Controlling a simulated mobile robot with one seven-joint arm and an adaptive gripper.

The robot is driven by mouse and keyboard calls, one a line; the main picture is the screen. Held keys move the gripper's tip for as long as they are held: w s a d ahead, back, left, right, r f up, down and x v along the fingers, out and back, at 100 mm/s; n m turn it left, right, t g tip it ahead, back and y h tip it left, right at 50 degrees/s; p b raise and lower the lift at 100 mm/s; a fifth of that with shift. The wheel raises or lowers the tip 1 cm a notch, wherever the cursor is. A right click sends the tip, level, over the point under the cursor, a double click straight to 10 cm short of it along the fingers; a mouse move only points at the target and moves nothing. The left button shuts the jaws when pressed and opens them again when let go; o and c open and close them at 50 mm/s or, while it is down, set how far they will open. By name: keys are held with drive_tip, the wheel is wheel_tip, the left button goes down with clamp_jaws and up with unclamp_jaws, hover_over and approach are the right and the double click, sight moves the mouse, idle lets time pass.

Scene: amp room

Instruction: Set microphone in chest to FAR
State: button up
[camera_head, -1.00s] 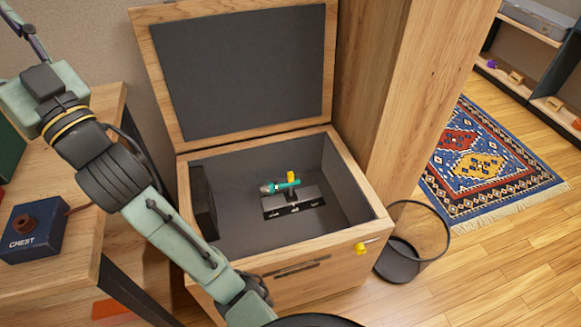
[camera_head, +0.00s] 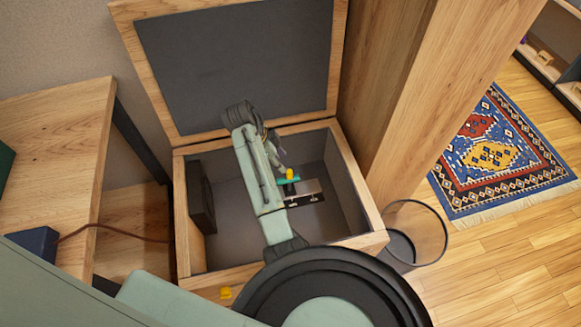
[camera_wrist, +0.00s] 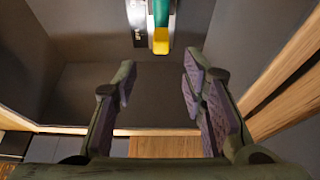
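The wooden chest (camera_head: 182,230) stands open with its lid (camera_head: 235,70) raised. Inside is the teal microphone (camera_head: 281,181) with a yellow knob (camera_head: 290,173), on a dark base (camera_head: 310,192) with small pale labels that I cannot read. My arm reaches over the chest and partly hides the microphone and base. My gripper (camera_wrist: 157,80) is open and empty in the wrist view. The microphone (camera_wrist: 163,10) and its yellow end (camera_wrist: 161,40) lie ahead of the gap between the fingers, apart from them. Part of the base (camera_wrist: 138,22) shows beside it.
The chest's walls (camera_wrist: 280,85) surround the gripper's working space. A wooden table (camera_head: 50,150) with a dark blue box (camera_head: 35,243) is at the left. A rug (camera_head: 500,150) lies beyond.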

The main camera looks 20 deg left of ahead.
sight(289, 172)
drive_tip(key=p+x, duration=0.1)
drive_tip(key=x, duration=0.8)
drive_tip(key=shift+f, duration=0.1)
drive_tip(key=shift+c, duration=0.2)
clamp_jaws()
idle(0.4)
